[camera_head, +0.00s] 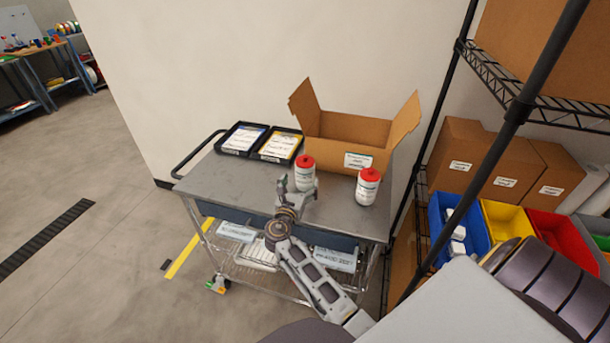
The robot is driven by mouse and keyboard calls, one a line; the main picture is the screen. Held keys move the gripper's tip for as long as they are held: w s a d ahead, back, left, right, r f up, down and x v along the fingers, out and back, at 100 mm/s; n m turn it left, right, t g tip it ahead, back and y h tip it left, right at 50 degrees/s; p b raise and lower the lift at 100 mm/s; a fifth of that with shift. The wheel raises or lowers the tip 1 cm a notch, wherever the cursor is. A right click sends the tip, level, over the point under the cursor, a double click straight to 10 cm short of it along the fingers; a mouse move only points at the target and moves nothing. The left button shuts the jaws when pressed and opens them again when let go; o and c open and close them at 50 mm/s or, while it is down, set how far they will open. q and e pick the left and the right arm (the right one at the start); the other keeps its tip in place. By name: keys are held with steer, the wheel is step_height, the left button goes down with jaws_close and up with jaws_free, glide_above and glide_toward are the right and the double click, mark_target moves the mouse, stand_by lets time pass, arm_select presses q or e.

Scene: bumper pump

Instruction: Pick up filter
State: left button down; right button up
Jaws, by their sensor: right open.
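Two white cylinders with red tops and printed labels stand upright on the grey cart top; I take these as the filters, though their labels are too small to read. The left filter (305,172) is right by my right gripper (297,188). The right filter (367,187) stands apart, nearer the cart's right edge. My right gripper is open at the near side of the left filter and hides its lower part. I cannot tell whether the fingers touch it. My left gripper is not in view.
An open cardboard box (345,130) stands behind the filters. Two black trays with papers (243,139) (279,146) lie to its left. The cart top (230,178) is clear at front left. A black-post shelf (514,115) with coloured bins (505,222) stands close on the right.

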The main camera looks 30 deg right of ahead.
steer(key=shift+w+d, duration=0.45)
steer(key=shift+d, duration=0.05)
steer(key=shift+p+x, duration=0.4)
steer(key=shift+x, duration=2.25)
steer(key=shift+r, duration=0.15)
steer(key=c, duration=1.5)
